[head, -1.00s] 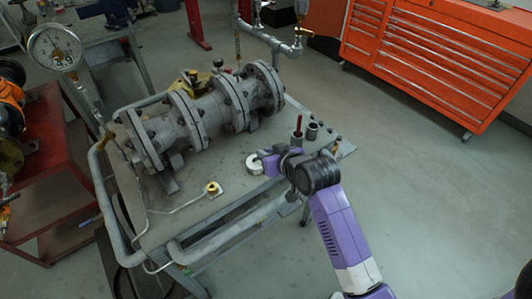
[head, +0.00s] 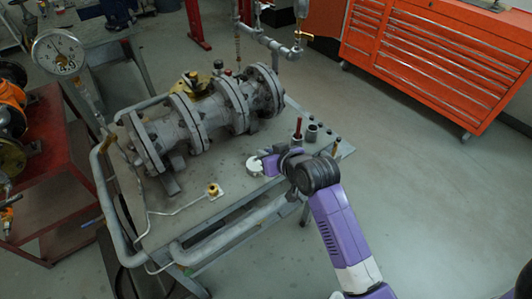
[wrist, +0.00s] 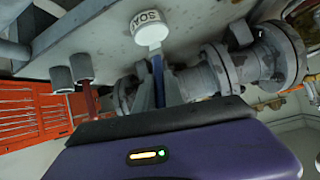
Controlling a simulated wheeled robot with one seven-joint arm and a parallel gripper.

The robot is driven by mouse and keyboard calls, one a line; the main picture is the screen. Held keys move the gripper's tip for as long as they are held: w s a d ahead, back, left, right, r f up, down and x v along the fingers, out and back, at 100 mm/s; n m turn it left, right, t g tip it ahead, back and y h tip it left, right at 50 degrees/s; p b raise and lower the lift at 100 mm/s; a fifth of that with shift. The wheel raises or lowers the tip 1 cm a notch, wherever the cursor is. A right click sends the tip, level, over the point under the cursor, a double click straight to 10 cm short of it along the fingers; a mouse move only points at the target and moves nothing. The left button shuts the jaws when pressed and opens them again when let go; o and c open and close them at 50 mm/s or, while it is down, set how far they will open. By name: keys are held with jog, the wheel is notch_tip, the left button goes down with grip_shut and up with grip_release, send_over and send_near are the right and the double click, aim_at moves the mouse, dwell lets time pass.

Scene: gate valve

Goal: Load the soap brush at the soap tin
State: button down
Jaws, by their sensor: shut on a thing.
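The white round soap tin (head: 254,166) stands on the bench top, just left of my gripper (head: 264,162) in the head view. In the wrist view the tin (wrist: 150,28) shows its SOAP lettering upside down. My gripper (wrist: 159,82) is shut on a thin blue piece (wrist: 158,70), which looks like the soap brush's handle. The blue piece reaches up to the tin in that view. The brush's bristle end is hidden at or behind the tin, so I cannot tell whether it touches the soap.
Two grey cups (head: 312,131) stand right of the tin, with a red-handled tool (head: 298,127) by them. The large flanged gate valve (head: 200,123) fills the back of the bench. A thin pipe with a brass fitting (head: 213,190) lies front left. An orange tool cabinet (head: 440,60) stands beyond.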

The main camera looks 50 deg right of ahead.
jog(key=shift+r+p, duration=2.5)
jog(key=shift+r, duration=0.4)
